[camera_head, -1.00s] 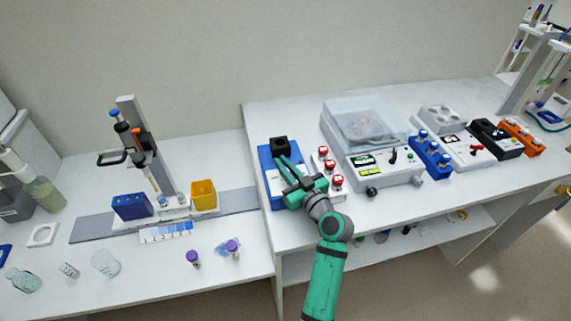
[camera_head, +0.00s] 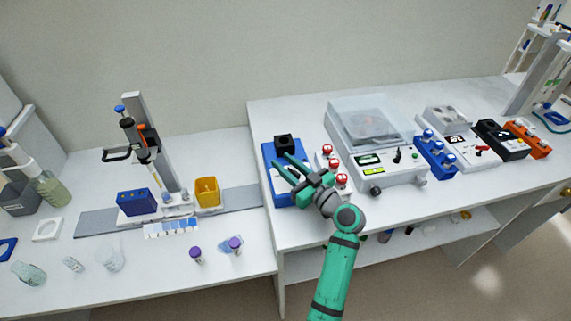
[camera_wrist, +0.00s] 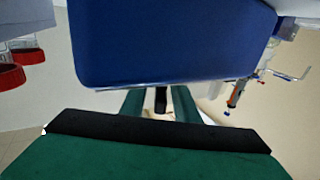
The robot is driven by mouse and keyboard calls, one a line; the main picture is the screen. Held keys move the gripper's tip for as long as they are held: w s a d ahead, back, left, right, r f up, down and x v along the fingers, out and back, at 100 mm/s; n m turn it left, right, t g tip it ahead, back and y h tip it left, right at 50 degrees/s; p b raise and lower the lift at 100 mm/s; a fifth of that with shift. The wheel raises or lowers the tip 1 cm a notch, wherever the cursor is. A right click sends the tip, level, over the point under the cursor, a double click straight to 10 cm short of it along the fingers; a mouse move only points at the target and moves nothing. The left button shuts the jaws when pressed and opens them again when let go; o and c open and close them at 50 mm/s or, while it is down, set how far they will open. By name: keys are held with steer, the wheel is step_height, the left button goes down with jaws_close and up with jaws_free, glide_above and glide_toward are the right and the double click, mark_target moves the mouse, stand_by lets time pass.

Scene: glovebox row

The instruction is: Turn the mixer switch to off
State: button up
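The mixer looks to be the blue box-shaped device (camera_head: 270,150) with a black cup (camera_head: 284,142) on top, near the left end of the raised bench. My gripper (camera_head: 280,161) is over its front part, fingers pointing toward the black cup. The two green fingers are apart with nothing clearly held. In the wrist view the blue body (camera_wrist: 170,40) fills the upper middle, and the gripper (camera_wrist: 158,100) shows both fingers below it. A small dark part (camera_wrist: 161,98) shows between the fingers; I cannot tell whether it is the switch. The switch's position cannot be read.
Red-capped vials (camera_head: 341,180) stand just right of my gripper. A balance-like device with a clear cover (camera_head: 368,122) is farther right, then a blue rack (camera_head: 437,158). On the lower left bench stand a pipette stand (camera_head: 150,150) and a yellow cup (camera_head: 207,190).

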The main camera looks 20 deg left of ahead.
mark_target(299, 176)
steer(key=v, duration=1)
steer(key=shift+s+d, duration=0.2)
steer(key=shift+d, duration=0.1)
steer(key=shift+f, duration=0.1)
